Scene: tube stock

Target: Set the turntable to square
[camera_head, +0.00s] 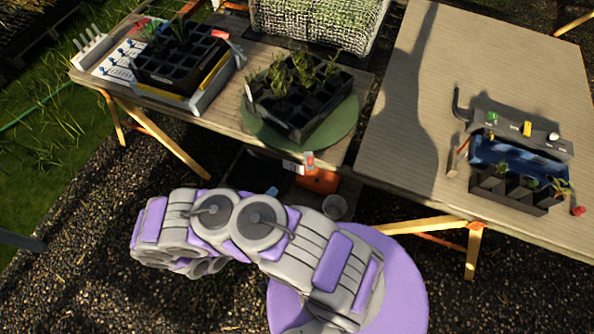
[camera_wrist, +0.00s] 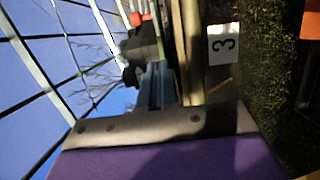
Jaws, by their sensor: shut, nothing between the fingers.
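The turntable (camera_head: 343,128) is a green round disc near the right end of the left table in the head view. A black cell tray (camera_head: 316,121) with wilted-looking seedlings stands on it. The tray's front side sits at an angle to the table's front edge. My gripper is hidden behind the folded arm in the head view.
Another black tray (camera_head: 180,70) sits in a pale holder at the table's left. The right table (camera_head: 430,90) holds a grey device (camera_head: 520,132) and small pots (camera_head: 512,190). Gravel lies in front.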

